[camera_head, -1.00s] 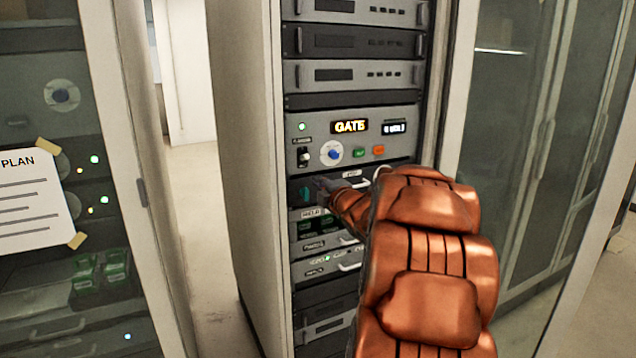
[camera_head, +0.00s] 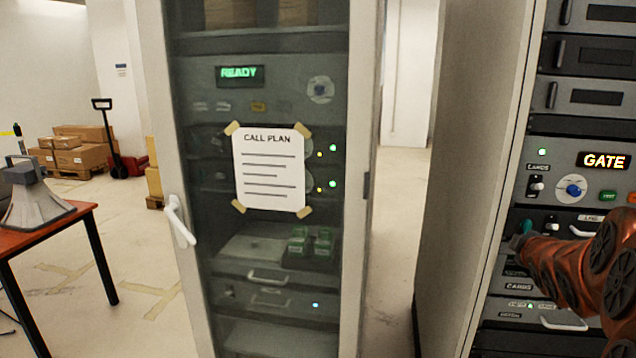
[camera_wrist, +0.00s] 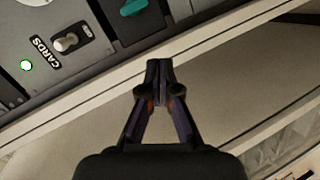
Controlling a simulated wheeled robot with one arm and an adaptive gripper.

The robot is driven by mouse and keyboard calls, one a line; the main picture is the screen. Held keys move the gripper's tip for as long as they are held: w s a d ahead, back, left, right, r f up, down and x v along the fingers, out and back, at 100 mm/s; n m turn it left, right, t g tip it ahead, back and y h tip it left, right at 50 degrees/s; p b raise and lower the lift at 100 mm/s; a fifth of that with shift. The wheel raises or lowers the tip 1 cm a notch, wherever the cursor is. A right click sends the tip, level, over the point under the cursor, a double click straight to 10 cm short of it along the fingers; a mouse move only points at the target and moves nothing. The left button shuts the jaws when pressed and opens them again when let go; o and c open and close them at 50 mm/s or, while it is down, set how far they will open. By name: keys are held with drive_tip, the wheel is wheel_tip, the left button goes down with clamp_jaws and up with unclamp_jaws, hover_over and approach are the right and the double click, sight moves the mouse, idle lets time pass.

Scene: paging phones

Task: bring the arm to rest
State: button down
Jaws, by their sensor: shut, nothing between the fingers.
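My gripper (camera_wrist: 160,68) shows in the wrist view with its two fingers together and nothing between them. It is in front of the edge of the rack, beside the grey panel with the CARDS switch (camera_wrist: 66,42) and a teal knob (camera_wrist: 134,7). In the head view my orange-brown arm (camera_head: 585,265) reaches in from the right edge, at the height of the panel below the GATE display (camera_head: 604,160). The gripper's fingertips cannot be made out in the head view.
A glass-doored cabinet (camera_head: 355,300) with a taped CALL PLAN sheet (camera_head: 269,170) and a white handle (camera_head: 179,222) stands in the middle. A narrow gap separates it from the open rack (camera_head: 455,200). A red table (camera_head: 50,232) with a grey horn is at the left.

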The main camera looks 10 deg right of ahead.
drive_tip(key=s+a+f+m+g+y, duration=0.1)
drive_tip(key=s+a+f+m+g, duration=0.1)
drive_tip(key=s+a+f, duration=0.3)
drive_tip(key=s+a+f+m+g+y, duration=0.1)
drive_tip(key=s+a+f+m+g, duration=0.15)
drive_tip(key=a, duration=0.45)
drive_tip(key=s+a+f+m+g+y, duration=0.1)
drive_tip(key=s+a+f+g, duration=0.15)
drive_tip(key=s+a, duration=0.3)
drive_tip(key=s+a+f+m+g+y, duration=0.1)
drive_tip(key=s+a+f+m+g, duration=0.1)
drive_tip(key=s+a, duration=0.7)
drive_tip(key=s+a+f+m+g+y, duration=0.1)
drive_tip(key=s+a+f+g+y, duration=0.1)
drive_tip(key=s+a+g, duration=0.3)
drive_tip(key=s+a, duration=0.4)
drive_tip(key=s, duration=0.4)
drive_tip(key=shift+s+m, duration=0.3)
drive_tip(key=shift+m, duration=0.05)
